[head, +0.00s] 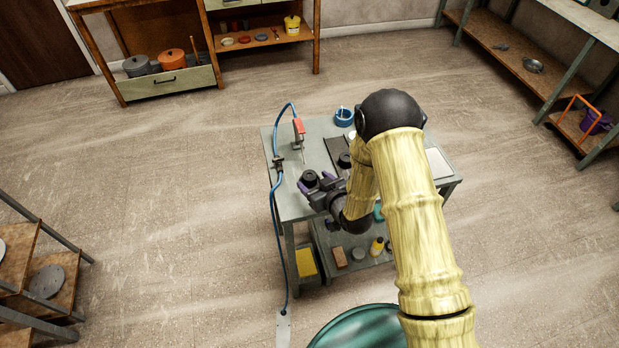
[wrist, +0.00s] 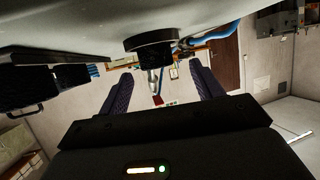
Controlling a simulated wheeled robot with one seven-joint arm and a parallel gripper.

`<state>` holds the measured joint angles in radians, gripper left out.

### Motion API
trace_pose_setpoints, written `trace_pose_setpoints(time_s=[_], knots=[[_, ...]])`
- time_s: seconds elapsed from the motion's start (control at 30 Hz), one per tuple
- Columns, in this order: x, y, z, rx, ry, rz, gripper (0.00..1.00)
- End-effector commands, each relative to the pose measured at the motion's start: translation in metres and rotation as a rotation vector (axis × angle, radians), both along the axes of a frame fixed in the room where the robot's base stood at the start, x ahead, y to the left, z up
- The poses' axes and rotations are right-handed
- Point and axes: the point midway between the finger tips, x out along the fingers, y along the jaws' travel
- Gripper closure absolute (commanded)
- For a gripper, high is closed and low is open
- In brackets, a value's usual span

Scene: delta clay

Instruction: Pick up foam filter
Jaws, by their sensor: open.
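A short black cylinder, which looks like the foam filter (head: 309,179), sits on the grey table (head: 292,208) near its left front part. My gripper (head: 316,182) is open, with its purple-grey fingers close around or just beside this cylinder; the head view does not settle which. In the wrist view the picture is upside down. There the black cylinder (wrist: 150,47) hangs from the tabletop at the top, ahead of and between the lines of my open fingers (wrist: 164,82). Nothing shows held between the fingers.
Another black round piece (head: 344,160) stands by a dark tray. A red-headed tool (head: 298,127) with a blue hose and a blue bowl (head: 344,116) are at the table's back. A lower shelf holds a yellow bottle (head: 377,246). Open floor lies left of the table.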

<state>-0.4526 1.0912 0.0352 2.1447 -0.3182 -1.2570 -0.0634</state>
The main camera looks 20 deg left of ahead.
Motion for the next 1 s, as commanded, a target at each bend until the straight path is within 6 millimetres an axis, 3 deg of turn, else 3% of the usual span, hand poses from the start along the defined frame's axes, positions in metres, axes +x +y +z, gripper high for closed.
trace_pose_setpoints(time_s=[0.4,0.93,1.0], knots=[[0.032,0.028,-0.016,-0.001,-0.001,0.000,0.34],[0.032,0.028,-0.016,0.000,0.000,0.000,0.34],[0.032,0.028,-0.016,0.000,0.000,0.000,0.44]])
